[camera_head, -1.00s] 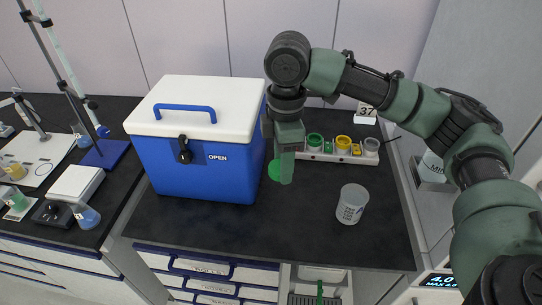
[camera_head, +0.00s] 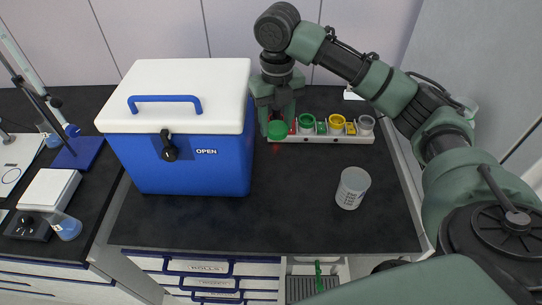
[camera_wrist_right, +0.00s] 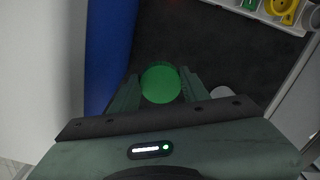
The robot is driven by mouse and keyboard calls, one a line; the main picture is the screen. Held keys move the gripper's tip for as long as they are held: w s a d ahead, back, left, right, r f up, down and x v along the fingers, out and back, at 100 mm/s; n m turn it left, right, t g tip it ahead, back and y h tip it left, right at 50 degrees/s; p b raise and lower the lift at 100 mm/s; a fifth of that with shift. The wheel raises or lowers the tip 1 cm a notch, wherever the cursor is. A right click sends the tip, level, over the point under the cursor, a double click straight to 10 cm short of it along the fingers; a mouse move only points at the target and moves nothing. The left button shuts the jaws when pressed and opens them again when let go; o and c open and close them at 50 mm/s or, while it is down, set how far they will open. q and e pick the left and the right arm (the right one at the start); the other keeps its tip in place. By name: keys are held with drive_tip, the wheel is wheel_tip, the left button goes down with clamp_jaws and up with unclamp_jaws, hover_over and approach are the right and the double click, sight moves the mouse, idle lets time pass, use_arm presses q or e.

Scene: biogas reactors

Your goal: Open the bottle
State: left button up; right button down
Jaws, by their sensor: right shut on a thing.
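My right gripper (camera_head: 277,112) points down behind the right edge of the blue cooler, near the left end of the cap rack. It is shut on a round green cap (camera_head: 277,130). In the right wrist view the green cap (camera_wrist_right: 160,83) sits between the two fingers (camera_wrist_right: 160,92). I cannot make out a bottle body under the cap. A clear, open plastic beaker (camera_head: 352,188) stands upright on the dark bench, to the right and nearer, apart from the gripper. My left gripper is not in view.
A blue cooler (camera_head: 190,165) with a white lid stands left of the gripper. A white rack (camera_head: 350,139) with green and yellow caps lies along the back of the bench (camera_head: 270,220). The bench's middle is clear. An open drawer (camera_head: 300,268) is below the front edge.

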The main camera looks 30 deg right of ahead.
sight(275, 175)
wheel_tip(275, 175, down, 17)
drive_tip(key=shift+f+p, duration=0.1)
drive_tip(key=shift+p, duration=0.9)
drive_tip(key=shift+s+f, duration=0.1)
drive_tip(key=shift+f, duration=0.05)
drive_tip(key=c, duration=0.7)
unclamp_jaws()
wheel_tip(275, 175, up, 12)
drive_tip(key=shift+r+b, duration=0.2)
drive_tip(key=shift+b, duration=0.85)
